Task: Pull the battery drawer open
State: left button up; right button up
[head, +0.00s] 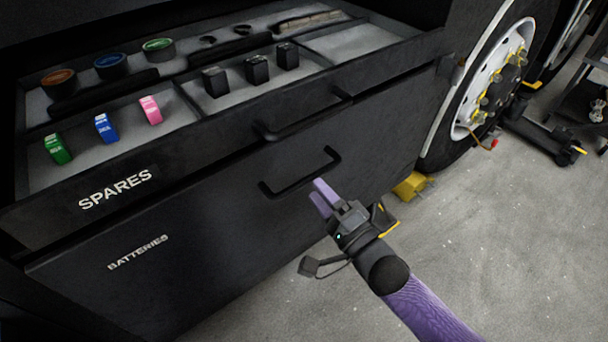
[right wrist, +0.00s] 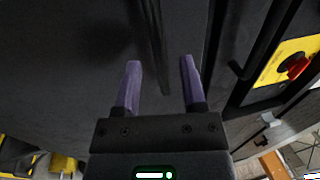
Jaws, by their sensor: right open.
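The battery drawer (head: 215,235) is the lower black front, lettered BATTERIES. Its black bar handle (head: 302,178) is on the right part of that front; I cannot tell whether the drawer is fully shut. My right gripper (head: 320,193), with purple fingers, is just in front of the handle's near right side. In the right wrist view the open right gripper (right wrist: 160,65) has a finger on either side of the dark handle bar (right wrist: 155,45). Nothing is clamped; I cannot tell how deep the bar sits between the fingers. My left gripper is not in view.
The SPARES drawer (head: 117,188) above stands open, holding several coloured clips, rolls and black blocks, with its own handle (head: 305,118). A wheel (head: 490,85) and a yellow chock (head: 412,185) are to the right. Grey floor (head: 500,240) is clear at lower right.

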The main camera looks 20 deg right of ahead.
aim_at(307, 177)
jog(key=b+x, duration=0.1)
jog(key=x, duration=0.3)
jog(key=shift+w, duration=0.1)
grip_shut()
jog(key=shift+f, duration=0.1)
dwell(0.8)
dwell(0.4)
